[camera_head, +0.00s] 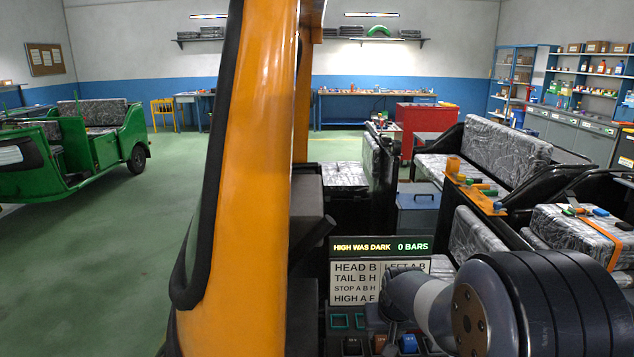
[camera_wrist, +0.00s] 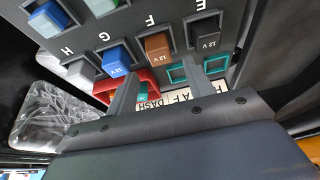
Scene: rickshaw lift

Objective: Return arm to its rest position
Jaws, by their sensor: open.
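My arm (camera_head: 480,305) reaches in from the lower right in the head view, over a dark fuse panel. I cannot make out its fingertips there. In the wrist view my gripper (camera_wrist: 160,85) is open, its two grey fingers apart with nothing held between them. The fingers point at the panel (camera_wrist: 130,25), close to a row of relays. That row has a grey one (camera_wrist: 82,72), a blue one (camera_wrist: 115,60), a brown one (camera_wrist: 158,48) and a black one (camera_wrist: 205,40). I cannot tell whether the fingers touch the panel.
A display (camera_head: 395,246) reads "HIGH WAS DARK 0 BARS" above a white lettered card (camera_head: 350,280). An orange pillar (camera_head: 240,180) stands left of the arm. Wrapped seats (camera_head: 490,150) are behind. Green floor (camera_head: 100,270) is clear left.

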